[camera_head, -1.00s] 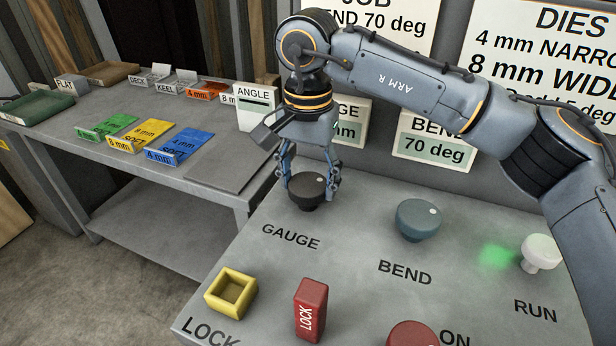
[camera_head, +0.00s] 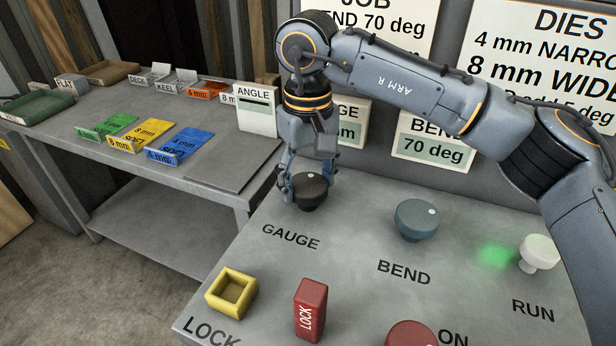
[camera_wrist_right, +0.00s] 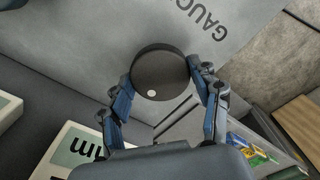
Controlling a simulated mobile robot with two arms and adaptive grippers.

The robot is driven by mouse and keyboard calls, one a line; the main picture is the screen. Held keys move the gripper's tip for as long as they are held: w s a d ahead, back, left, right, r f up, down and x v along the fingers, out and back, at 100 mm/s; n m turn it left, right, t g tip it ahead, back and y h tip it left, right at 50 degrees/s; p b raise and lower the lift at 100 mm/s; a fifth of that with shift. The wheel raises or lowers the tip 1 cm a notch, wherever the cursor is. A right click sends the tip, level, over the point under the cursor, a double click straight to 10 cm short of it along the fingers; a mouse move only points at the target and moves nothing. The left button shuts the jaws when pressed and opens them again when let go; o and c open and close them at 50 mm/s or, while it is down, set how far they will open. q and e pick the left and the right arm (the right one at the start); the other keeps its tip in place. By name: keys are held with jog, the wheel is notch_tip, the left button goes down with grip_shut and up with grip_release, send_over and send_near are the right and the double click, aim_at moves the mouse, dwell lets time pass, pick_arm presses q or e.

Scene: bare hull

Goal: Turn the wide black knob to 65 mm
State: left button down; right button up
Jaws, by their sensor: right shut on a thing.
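The wide black knob (camera_head: 311,190) stands on the grey panel above the label GAUGE. It also shows in the right wrist view (camera_wrist_right: 160,73), with a pale dot near its edge. My right gripper (camera_head: 307,188) comes down from above and is shut on the knob, one finger on each side; in the wrist view its fingers (camera_wrist_right: 160,85) flank the knob. The gauge display (camera_head: 349,127) is partly hidden behind my right arm; only "mm" reads, and its number is hidden. My left gripper is not in view.
The blue-grey BEND knob (camera_head: 417,219) stands to the right, and the white RUN button (camera_head: 540,253) beyond it, near a green glow. A yellow square socket (camera_head: 231,292), a red LOCK block (camera_head: 310,309) and a red button (camera_head: 412,334) are in front. A side table (camera_head: 222,168) holds coloured pieces.

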aim_at(308, 184)
jog(key=shift+f+n, duration=0.1)
jog(key=shift+n, duration=0.9)
jog(key=o, duration=1.2)
jog(key=shift+c, duration=0.2)
notch_tip(308, 184, up, 12)
